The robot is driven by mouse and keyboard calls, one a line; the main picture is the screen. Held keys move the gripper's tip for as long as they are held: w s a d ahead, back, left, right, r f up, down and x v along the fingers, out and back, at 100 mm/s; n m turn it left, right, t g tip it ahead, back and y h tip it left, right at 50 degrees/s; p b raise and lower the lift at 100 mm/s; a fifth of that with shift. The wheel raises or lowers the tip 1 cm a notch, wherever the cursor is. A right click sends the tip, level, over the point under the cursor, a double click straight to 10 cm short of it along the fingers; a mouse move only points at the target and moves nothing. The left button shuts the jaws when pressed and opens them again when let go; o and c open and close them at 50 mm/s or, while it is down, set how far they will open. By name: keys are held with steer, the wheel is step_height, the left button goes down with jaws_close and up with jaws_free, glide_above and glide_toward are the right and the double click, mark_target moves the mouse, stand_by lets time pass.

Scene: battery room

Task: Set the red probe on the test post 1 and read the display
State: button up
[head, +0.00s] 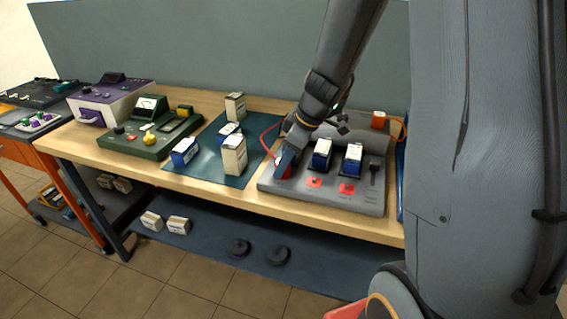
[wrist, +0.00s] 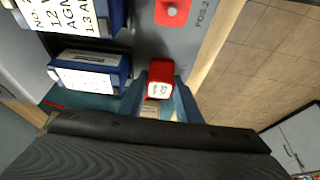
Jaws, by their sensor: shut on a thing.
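The grey test station (head: 330,198) stands at the right of the bench, with blue-and-white batteries (head: 321,153) in it. My gripper (head: 284,168) is over its left front part, shut on the red probe (wrist: 160,79), which shows between the fingers in the wrist view. A red cable (head: 264,134) loops beside the gripper. A red pad with a post (wrist: 172,12), marked POS.2, is apart from the probe. Another red pad (head: 347,188) lies farther right. No post shows under the probe; whether it touches one I cannot tell. I see no readable display; my arm hides part of the station.
A dark green mat (head: 205,176) with several boxed batteries lies left of the station. A green meter unit (head: 150,140) and a purple-and-white unit (head: 108,103) stand farther left. The bench's front edge (head: 230,199) runs close by the station.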

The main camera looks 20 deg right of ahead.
steer(key=shift+f, duration=0.25)
steer(key=o, duration=0.8)
steer(key=shift+b, duration=0.3)
steer(key=p+v, duration=0.5)
steer(key=v, duration=0.6)
steer(key=shift+a, duration=0.1)
stand_by(0.4)
